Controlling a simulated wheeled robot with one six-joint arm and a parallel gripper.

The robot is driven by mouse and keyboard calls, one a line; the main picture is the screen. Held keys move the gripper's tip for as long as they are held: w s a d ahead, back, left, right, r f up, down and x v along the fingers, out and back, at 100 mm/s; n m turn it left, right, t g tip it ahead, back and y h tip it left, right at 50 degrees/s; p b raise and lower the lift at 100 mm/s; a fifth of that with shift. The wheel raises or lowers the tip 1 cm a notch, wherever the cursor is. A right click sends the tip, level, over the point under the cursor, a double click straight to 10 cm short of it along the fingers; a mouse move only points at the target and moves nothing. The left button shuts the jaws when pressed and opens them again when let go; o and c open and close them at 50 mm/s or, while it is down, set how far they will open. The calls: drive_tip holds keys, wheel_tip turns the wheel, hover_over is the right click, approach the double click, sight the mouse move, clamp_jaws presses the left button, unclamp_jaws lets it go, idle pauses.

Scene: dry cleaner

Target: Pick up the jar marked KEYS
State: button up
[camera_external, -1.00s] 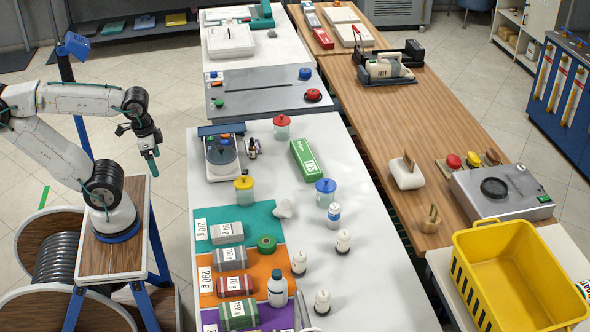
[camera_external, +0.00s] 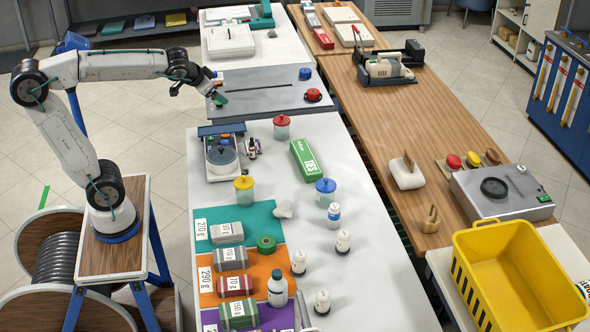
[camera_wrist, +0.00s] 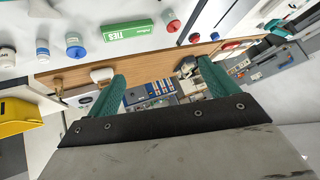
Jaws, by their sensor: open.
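Three lidded glass jars stand on the white table: one with a red lid (camera_external: 282,127), one with a yellow lid (camera_external: 244,189) and one with a blue lid (camera_external: 325,192). I cannot read KEYS on any of them. The red-lidded jar (camera_wrist: 172,20) and the blue-lidded jar (camera_wrist: 75,45) also show in the wrist view, beyond my fingers. My gripper (camera_external: 219,98) is raised near the left edge of the grey panel, left of and beyond the red-lidded jar. Its green fingers (camera_wrist: 160,85) are apart with nothing held between them.
A green TIES box (camera_external: 304,160) lies between the red-lidded and blue-lidded jars. A scale (camera_external: 221,157) stands left of them. White bottles (camera_external: 343,241) and weight blocks (camera_external: 236,285) fill the near table. A yellow basket (camera_external: 520,275) stands at right.

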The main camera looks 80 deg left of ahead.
drive_tip(key=w+a+r+t+y, duration=0.2)
drive_tip(key=w+a+r+t, duration=0.15)
drive_tip(key=w+a, duration=1.05)
drive_tip(key=m+t+h, duration=0.3)
drive_tip(key=t+h, duration=0.1)
drive_tip(key=h, duration=0.2)
hover_over(274, 122)
drive_tip(key=s, duration=0.1)
wheel_tip(274, 122, down, 12)
drive_tip(key=f, duration=2.5)
drive_tip(key=shift+w+a+f, duration=0.1)
drive_tip(key=shift+a+f, duration=0.25)
drive_tip(key=shift+f, duration=0.05)
drive_tip(key=shift+w+f, duration=0.25)
drive_tip(key=shift+w, duration=0.1)
drive_tip(key=shift+x, duration=2.05)
drive_tip(key=shift+c, duration=0.4)
drive_tip(key=c, duration=1.5)
